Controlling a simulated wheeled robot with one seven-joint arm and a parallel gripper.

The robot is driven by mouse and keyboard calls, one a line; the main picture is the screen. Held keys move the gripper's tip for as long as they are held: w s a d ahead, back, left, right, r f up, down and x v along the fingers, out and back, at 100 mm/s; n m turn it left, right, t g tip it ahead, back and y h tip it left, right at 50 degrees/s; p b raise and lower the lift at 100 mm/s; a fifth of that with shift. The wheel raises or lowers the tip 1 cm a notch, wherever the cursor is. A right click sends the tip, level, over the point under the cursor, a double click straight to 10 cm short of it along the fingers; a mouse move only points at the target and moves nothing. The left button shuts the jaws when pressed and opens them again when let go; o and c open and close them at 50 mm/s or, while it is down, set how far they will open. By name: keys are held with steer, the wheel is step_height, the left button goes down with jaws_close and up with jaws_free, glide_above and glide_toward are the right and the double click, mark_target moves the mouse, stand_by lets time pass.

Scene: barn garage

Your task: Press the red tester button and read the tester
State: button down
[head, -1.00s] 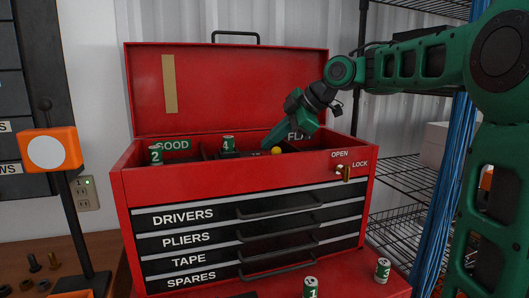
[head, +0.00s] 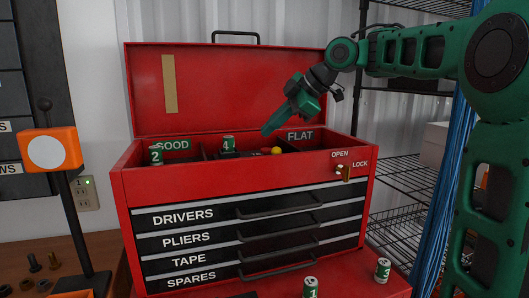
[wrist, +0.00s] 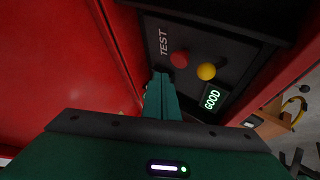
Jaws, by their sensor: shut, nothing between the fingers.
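The tester (wrist: 168,25) sits in the top of the red toolbox and is marked TEST. A green battery marked 4 (head: 228,143) stands upright at the tester, left of the knob. My gripper (head: 267,132) is shut and empty, with its tips above the tester, apart from the button.
Battery 2 (head: 156,154) stands in the left compartment labelled GOOD; a right compartment is labelled FLAT (head: 300,135). Battery 1 (head: 310,288) and another battery (head: 383,271) stand in front of the toolbox (head: 150,190). The raised lid (head: 235,90) stands behind. Wire shelving (head: 400,175) is at right.

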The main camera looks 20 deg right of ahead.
steer(key=shift+r, duration=1.6)
steer(key=shift+s, duration=0.15)
